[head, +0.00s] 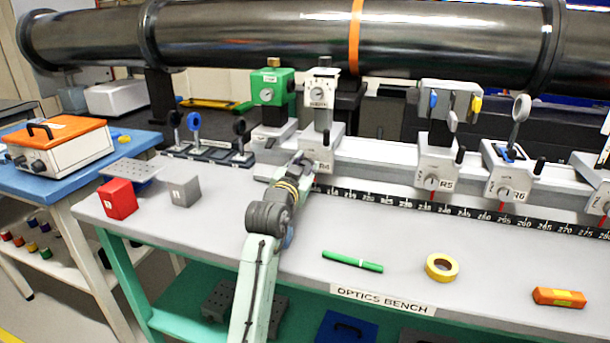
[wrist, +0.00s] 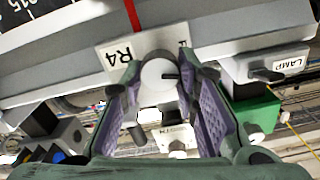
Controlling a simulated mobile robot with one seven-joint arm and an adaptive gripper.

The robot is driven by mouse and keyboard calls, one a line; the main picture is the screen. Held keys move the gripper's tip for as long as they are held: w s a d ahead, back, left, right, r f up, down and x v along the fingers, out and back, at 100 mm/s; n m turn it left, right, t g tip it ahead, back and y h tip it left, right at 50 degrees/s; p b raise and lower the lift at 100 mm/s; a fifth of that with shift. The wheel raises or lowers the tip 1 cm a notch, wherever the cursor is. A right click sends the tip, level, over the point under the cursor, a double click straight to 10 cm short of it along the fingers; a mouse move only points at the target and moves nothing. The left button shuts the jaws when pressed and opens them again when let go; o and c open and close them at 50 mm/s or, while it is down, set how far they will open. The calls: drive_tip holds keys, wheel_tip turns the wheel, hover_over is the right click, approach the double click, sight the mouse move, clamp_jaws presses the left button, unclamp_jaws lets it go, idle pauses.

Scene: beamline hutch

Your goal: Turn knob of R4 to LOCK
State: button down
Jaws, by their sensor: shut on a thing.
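The R4 carriage (head: 327,150) stands on the bench rail, its label just right of my gripper (head: 303,168) in the head view. In the wrist view the R4 label plate (wrist: 117,54) appears upside down. The round white knob of R4 (wrist: 156,73) sits between the purple-padded fingers of my gripper (wrist: 162,80), which is shut on it. A dark pointer mark on the knob points to the right in the wrist view. The lettering beside the knob is mostly hidden by the fingers, so I cannot read its position. In the head view my arm hides the knob.
The green-headed lamp unit (head: 272,88) stands close to the left of R4. The R5 carriage (head: 438,170) stands farther right. A green marker (head: 352,261), yellow tape roll (head: 441,267), red block (head: 119,199) and grey block (head: 185,191) lie on the bench.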

drive_tip(key=m+b, duration=0.3)
drive_tip(key=b, duration=0.1)
drive_tip(key=shift+f+m, duration=0.3)
drive_tip(key=shift+m, duration=0.1)
drive_tip(key=m+b, duration=0.3)
drive_tip(key=shift+d+m, duration=0.1)
drive_tip(key=shift+m, duration=0.2)
drive_tip(key=m+b, duration=0.2)
drive_tip(key=m, duration=0.1)
drive_tip(key=shift+m+b, duration=0.3)
drive_tip(key=shift+b, duration=0.1)
drive_tip(key=shift+m+b, duration=0.95)
drive_tip(key=shift+m, duration=0.95)
drive_tip(key=shift+r, duration=0.1)
drive_tip(key=c, duration=1.2)
unclamp_jaws()
drive_tip(key=shift+c, duration=0.2)
